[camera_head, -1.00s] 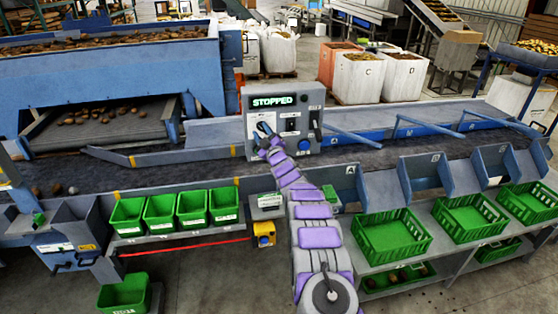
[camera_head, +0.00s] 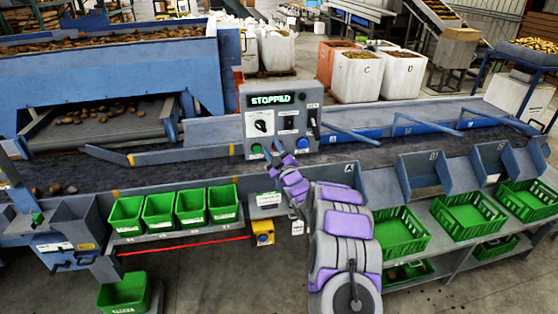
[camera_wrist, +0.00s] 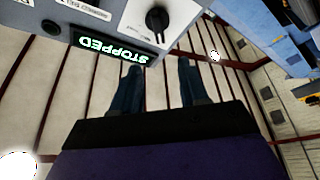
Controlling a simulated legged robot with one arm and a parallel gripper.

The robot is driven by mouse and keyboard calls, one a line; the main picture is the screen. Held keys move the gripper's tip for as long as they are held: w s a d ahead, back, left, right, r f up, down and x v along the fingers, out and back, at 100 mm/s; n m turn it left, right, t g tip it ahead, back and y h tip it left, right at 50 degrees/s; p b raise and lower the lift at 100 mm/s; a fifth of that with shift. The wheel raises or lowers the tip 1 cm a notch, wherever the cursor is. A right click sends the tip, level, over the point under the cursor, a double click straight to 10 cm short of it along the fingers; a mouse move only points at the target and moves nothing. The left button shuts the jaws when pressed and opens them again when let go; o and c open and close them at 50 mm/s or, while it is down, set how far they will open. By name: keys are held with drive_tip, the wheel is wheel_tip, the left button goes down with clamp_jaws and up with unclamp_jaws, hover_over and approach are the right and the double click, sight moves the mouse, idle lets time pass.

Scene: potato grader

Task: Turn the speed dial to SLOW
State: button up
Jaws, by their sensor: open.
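The speed dial is a black knob on a white plate (camera_head: 260,123) at the left of the grey control panel (camera_head: 284,151). The knob (camera_wrist: 157,18) also shows upside down at the top of the wrist view; its setting is too small to read. The panel's display (camera_head: 272,100) reads STOPPED in green, as does the inverted display in the wrist view (camera_wrist: 110,47). My gripper (camera_head: 275,155) is in front of the panel's lower edge, below the dial. Its two fingers (camera_wrist: 157,80) are spread and empty, apart from the knob.
A green button (camera_head: 256,149) and a blue button (camera_head: 302,143) sit low on the panel, with a black lever (camera_head: 314,124) at its right. A dark conveyor (camera_head: 370,155) runs around the panel's base. Green bins (camera_head: 160,212) and crates (camera_head: 400,233) line the front.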

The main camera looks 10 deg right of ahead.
drive_tip(key=shift+v, duration=2.65)
drive_tip(key=shift+r, duration=0.1)
drive_tip(key=s+a+f+m+g+h+b, duration=0.1)
drive_tip(key=s+m+g, duration=0.3)
drive_tip(key=s, duration=1.7)
drive_tip(key=s+a+f+m+g+h+b, duration=0.1)
drive_tip(key=s+m+g+h+b, duration=0.1)
drive_tip(key=s+g, duration=0.9)
drive_tip(key=s+a+f+m+g+h+b, duration=0.1)
drive_tip(key=s+m+g, duration=0.4)
drive_tip(key=s, duration=2.6)
drive_tip(key=shift+a+m+g+h+b, duration=0.3)
drive_tip(key=shift+g+h+b, duration=0.5)
drive_tip(key=shift+g+b, duration=0.4)
